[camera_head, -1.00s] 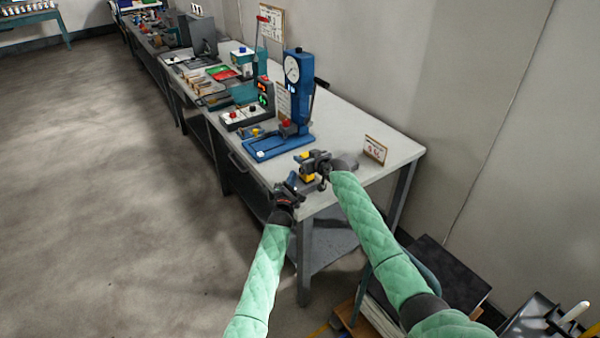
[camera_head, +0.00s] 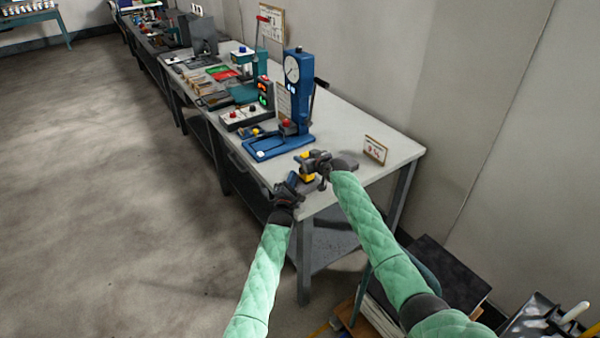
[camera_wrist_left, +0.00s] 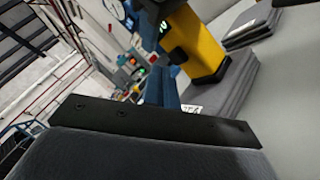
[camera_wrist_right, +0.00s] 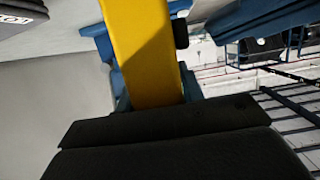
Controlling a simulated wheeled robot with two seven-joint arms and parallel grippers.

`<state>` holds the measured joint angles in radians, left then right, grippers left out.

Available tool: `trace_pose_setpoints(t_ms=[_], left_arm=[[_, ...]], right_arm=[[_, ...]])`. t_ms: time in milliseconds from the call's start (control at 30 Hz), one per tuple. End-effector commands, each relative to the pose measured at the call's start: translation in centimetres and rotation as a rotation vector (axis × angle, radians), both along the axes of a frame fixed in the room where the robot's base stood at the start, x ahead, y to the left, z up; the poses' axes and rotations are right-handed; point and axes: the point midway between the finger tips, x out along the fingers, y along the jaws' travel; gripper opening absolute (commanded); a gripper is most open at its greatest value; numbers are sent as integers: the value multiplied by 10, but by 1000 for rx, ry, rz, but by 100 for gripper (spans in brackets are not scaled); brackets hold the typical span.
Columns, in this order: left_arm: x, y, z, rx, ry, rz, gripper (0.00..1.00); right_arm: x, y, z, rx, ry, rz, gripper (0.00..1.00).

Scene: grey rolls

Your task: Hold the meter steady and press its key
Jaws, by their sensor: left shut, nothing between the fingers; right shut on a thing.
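The yellow meter (camera_head: 307,179) is over the near end of the grey bench, partly hidden by my grippers. My right gripper (camera_head: 312,165) is shut on it; in the right wrist view the yellow body (camera_wrist_right: 146,50) sits between the blue fingers. My left gripper (camera_head: 299,186) is shut and empty, close beside the meter on its left. In the left wrist view the blue fingers (camera_wrist_left: 163,86) point toward the meter (camera_wrist_left: 200,45), whose dark end has a small green-lit spot. I cannot tell whether they touch it. The key is not clear.
A blue gauge stand (camera_head: 294,95) with a round dial stands behind the grippers on the bench (camera_head: 345,133). A small sign (camera_head: 375,150) stands to the right. A control box with coloured lights (camera_head: 264,95) is farther back. Open floor lies left.

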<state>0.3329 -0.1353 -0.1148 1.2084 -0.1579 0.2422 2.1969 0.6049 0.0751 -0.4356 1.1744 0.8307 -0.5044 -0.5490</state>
Motion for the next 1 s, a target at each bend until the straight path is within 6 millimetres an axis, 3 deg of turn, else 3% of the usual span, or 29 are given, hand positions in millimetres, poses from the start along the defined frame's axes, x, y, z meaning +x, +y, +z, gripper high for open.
trace_pose_setpoints(t_ms=[1000], left_arm=[[5,-7,1,0,0,0,0]], right_arm=[[0,0,0,0,0,0,9]])
